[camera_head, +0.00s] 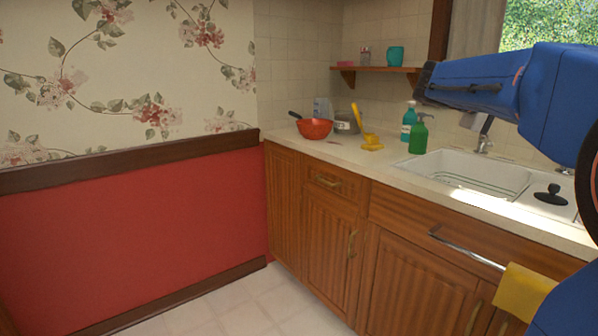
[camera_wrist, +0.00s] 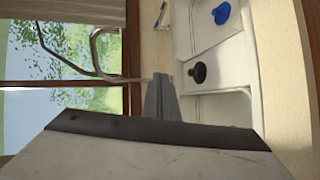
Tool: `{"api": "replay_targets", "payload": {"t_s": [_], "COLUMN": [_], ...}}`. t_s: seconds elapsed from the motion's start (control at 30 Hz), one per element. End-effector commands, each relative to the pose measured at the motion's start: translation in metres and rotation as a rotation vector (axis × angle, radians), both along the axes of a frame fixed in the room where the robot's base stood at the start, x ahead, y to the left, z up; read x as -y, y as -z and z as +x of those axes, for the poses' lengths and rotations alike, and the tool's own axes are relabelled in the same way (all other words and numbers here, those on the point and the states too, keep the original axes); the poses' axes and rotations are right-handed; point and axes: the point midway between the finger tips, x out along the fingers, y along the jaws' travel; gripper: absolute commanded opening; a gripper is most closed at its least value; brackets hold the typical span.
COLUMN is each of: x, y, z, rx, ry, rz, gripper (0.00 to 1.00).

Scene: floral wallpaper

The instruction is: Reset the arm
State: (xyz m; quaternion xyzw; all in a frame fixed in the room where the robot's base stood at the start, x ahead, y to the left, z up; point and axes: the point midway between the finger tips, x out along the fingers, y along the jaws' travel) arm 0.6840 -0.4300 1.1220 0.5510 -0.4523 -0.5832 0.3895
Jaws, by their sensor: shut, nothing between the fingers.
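My blue arm reaches in from the right in the camera_head view, raised above the counter and sink. Its dark end points left, in front of the tiled wall. In the camera_wrist view, my gripper (camera_wrist: 160,84) shows as grey fingers closed together, with nothing between them. The wide grey gripper body fills the lower part of that view. The gripper touches no object that I can see.
The counter (camera_head: 385,170) holds a red pan (camera_head: 314,128), a yellow item (camera_head: 372,142), a green soap bottle (camera_head: 418,135) and a teal bottle (camera_head: 408,118). The sink (camera_head: 465,180) has a black plunger-like object (camera_head: 548,195). A shelf (camera_head: 385,69) hangs behind. The floor (camera_head: 225,305) is clear.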

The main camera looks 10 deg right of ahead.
Motion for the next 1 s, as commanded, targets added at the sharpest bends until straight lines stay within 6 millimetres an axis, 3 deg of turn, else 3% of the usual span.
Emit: {"api": "replay_targets", "payload": {"t_s": [0.27, 0.7, 0.9, 1.0], "x": [-0.084, -0.253, -0.320, -0.342], "y": [0.101, 0.269, 0.327, 0.345], "z": [-0.042, -0.129, -0.169, -0.182], "rx": [0.085, 0.260, 0.344, 0.374], "ry": [-0.148, -0.326, -0.357, -0.362], "rz": [0.313, 0.868, 1.093, 1.169], "gripper": [0.00, 0.00, 0.00, 0.00]}}
